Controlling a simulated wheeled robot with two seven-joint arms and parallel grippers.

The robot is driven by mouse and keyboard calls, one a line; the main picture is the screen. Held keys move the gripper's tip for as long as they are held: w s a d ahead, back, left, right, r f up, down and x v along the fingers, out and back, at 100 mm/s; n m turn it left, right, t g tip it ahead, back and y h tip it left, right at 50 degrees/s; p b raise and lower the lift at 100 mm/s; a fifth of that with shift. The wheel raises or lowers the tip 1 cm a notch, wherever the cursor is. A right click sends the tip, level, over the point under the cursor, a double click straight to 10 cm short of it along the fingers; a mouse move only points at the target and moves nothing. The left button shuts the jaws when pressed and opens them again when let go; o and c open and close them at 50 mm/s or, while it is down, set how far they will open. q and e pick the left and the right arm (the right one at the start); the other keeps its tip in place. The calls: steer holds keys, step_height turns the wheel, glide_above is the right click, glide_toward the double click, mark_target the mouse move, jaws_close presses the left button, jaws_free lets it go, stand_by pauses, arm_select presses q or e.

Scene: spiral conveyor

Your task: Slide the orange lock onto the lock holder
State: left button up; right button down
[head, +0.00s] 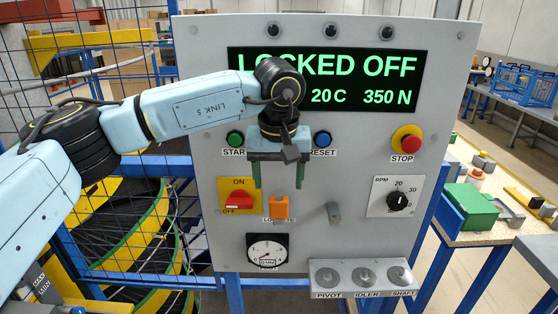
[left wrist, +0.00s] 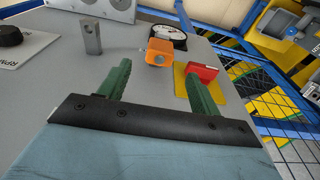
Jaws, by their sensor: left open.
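The orange lock (head: 279,207) sits on the grey panel below my left gripper, over a partly covered label; it also shows in the left wrist view (left wrist: 158,52). A small grey peg-like part (head: 334,212) sticks out of the panel to its right and also shows in the left wrist view (left wrist: 91,38); I cannot tell for certain whether it is the lock holder. My left gripper (head: 278,184) is open and empty, its green fingers pointing down, one to each side above the lock. In the left wrist view the fingertips (left wrist: 157,72) are apart from the lock.
A red switch (head: 237,200) on a yellow plate is close left of the lock. A gauge (head: 267,251) is below it. A dial (head: 398,202) and a stop button (head: 406,139) are at the right. A bracket with round parts (head: 363,277) juts out at the bottom.

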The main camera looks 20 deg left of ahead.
mark_target(279, 197)
arm_select(q)
steer(key=f, duration=0.5)
steer(key=w+f, duration=0.1)
steer(key=f, duration=0.2)
steer(key=shift+w+a+f, duration=0.1)
steer(key=shift+a+f, duration=0.05)
steer(key=c, duration=1.2)
steer(key=shift+o, duration=0.2)
steer(key=shift+r+p, duration=0.95)
steer(key=shift+r, duration=0.65)
steer(key=shift+r, duration=0.35)
